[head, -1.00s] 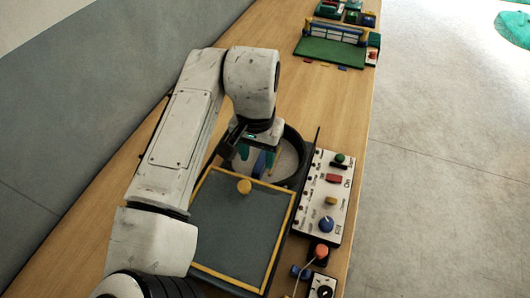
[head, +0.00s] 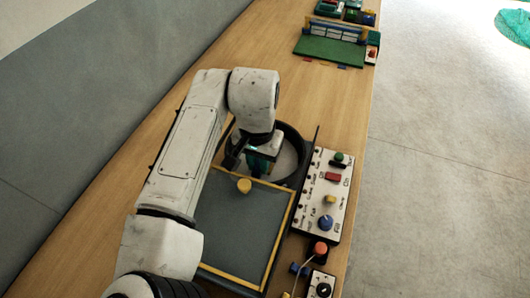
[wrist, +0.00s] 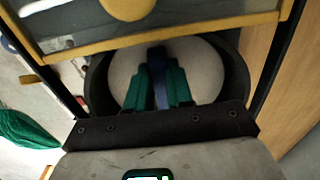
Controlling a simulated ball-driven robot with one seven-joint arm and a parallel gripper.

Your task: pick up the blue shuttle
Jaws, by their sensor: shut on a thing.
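The blue shuttle (wrist: 157,72) stands between the two teal fingers of my gripper (wrist: 157,90) in the wrist view. The fingers are shut on it, one on each side. In the head view my gripper (head: 258,165) is down inside a round dark-rimmed well (head: 299,143) with a pale floor. The fingers and wrist hide most of the shuttle there. I cannot tell whether the shuttle touches the well floor.
A grey panel with a yellow frame (head: 235,225) and yellow knob (head: 244,186) lies in front of the well. A white control board (head: 321,192) stands to the right. Beyond it is the bench edge. A green mat (head: 328,51) lies farther back; bare wood lies between.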

